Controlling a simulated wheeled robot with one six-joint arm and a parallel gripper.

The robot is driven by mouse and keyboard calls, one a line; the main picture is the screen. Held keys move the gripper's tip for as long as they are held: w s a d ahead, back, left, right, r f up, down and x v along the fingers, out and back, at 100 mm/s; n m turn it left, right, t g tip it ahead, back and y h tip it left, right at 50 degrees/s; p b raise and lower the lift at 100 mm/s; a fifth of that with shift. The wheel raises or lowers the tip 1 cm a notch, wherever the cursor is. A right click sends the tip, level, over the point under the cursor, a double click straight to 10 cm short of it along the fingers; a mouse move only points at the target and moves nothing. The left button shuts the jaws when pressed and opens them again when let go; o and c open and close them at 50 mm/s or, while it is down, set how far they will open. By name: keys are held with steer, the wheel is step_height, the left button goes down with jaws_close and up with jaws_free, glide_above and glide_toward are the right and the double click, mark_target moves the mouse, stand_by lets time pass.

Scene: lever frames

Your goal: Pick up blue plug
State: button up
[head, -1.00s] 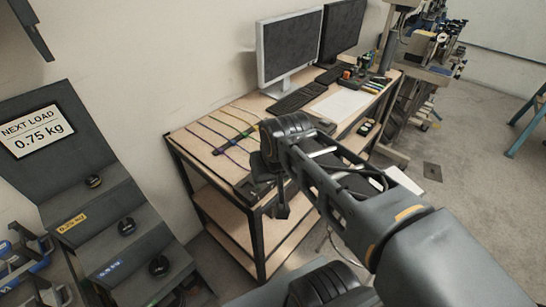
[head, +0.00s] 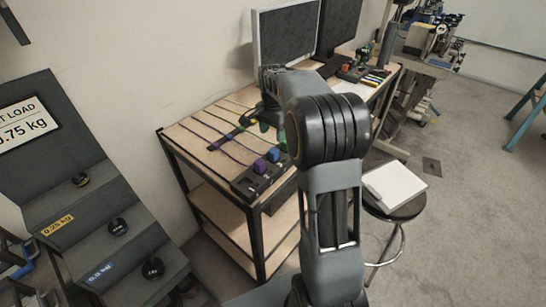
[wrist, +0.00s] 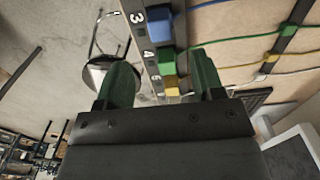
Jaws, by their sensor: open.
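The blue plug (head: 274,155) is a small block in the dark numbered socket strip (head: 244,186) at the table's front edge. A purple plug (head: 260,165) is beside it. In the wrist view the blue plug (wrist: 159,26) sits by the number 3, near the top of the picture, with green (wrist: 166,60) and yellow (wrist: 170,86) plugs below it. My gripper (wrist: 162,68) is open, its two dark green fingers apart and empty. The blue plug lies beyond the fingertips in the picture. In the head view my arm hides most of the gripper.
Coloured cables run across the wooden table (head: 197,140) through a dark bar with clips (head: 226,140). Monitors (head: 285,35) stand at the back. A round stool (head: 398,209) with a white item on it is to the right. A dark weight rack (head: 85,205) is at the left.

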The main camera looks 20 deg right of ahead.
mark_target(273, 150)
steer(key=shift+f+p, duration=0.85)
steer(key=shift+f, duration=4.1)
steer(key=c, duration=1)
